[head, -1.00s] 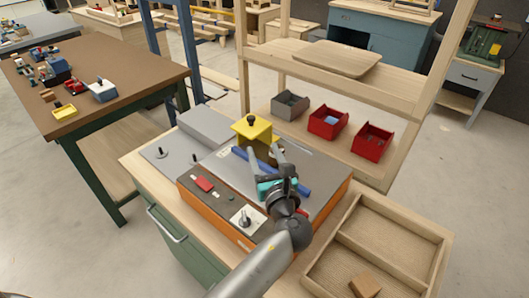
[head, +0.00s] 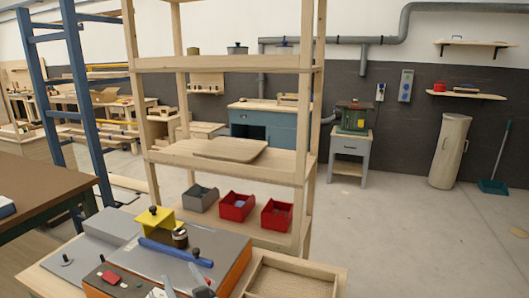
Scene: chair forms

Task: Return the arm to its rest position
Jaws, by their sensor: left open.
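My left gripper (head: 184,280) shows only at the bottom edge, its grey fingertips apart and empty above the workbench machine. The rest of the left arm is below the picture. The machine (head: 225,250) has a grey top, an orange side and a blue bar (head: 175,252) across it. A yellow block (head: 158,222) with a black knob stands behind the bar. My right gripper is not in view.
A wooden shelf unit (head: 175,160) stands just behind the bench, with a grey bin (head: 200,198) and red bins (head: 237,207) on its lower shelf. A wooden tray (head: 285,278) lies right of the machine. Open floor (head: 400,235) lies to the right.

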